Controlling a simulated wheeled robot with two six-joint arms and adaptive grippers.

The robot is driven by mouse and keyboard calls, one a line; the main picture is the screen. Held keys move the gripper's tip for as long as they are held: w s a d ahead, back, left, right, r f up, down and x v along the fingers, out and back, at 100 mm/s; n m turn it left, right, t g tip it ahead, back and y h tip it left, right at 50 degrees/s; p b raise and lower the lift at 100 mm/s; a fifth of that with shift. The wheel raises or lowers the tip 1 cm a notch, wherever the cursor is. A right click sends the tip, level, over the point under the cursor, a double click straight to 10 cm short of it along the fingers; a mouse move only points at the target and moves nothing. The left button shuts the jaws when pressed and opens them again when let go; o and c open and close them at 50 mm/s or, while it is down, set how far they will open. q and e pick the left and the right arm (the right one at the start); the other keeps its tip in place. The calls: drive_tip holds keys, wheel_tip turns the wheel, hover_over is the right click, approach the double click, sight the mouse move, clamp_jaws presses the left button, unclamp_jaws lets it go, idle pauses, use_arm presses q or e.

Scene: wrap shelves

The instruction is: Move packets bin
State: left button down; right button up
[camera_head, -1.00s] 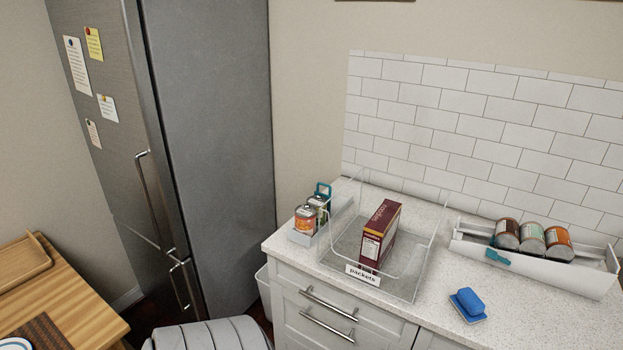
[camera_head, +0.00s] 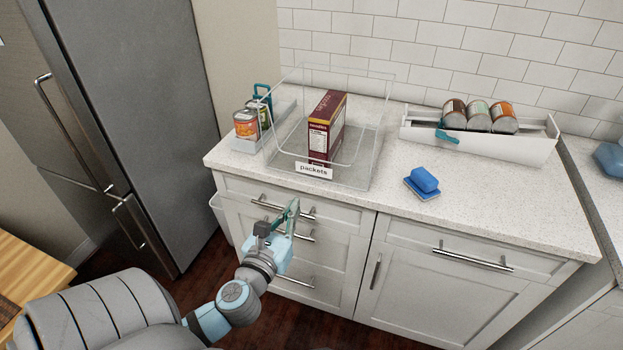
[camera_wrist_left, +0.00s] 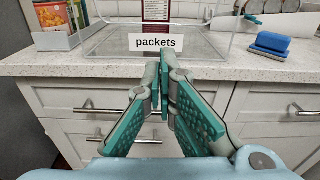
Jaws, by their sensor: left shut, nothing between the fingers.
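The clear packets bin (camera_head: 366,172) stands on the countertop, with a white "packets" label (camera_head: 313,170) on its front. It holds one upright dark red box (camera_head: 326,128). In the left wrist view the label (camera_wrist_left: 156,42) and the bin's front (camera_wrist_left: 205,45) show just beyond my fingers. My left gripper (camera_head: 293,208) is shut and empty, in front of the drawers, below and short of the bin. Its teal fingers (camera_wrist_left: 165,60) meet at the tips in the wrist view. My right gripper is not in view.
A small caddy with cans (camera_head: 247,123) stands close left of the bin. A white rack (camera_head: 485,143) with three cans lies at the back right. A blue sponge (camera_head: 425,179) sits on the counter (camera_head: 480,200) right of the bin. A fridge (camera_head: 150,120) stands at left.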

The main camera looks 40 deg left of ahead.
sight(317, 162)
use_arm(q)
drive_tip(key=x, duration=0.4)
drive_tip(key=r+x, duration=0.1)
drive_tip(key=x, duration=0.8)
drive_tip(key=shift+w+a+r, duration=0.15)
drive_tip(key=shift+w+r, duration=0.1)
drive_tip(key=shift+w, duration=0.1)
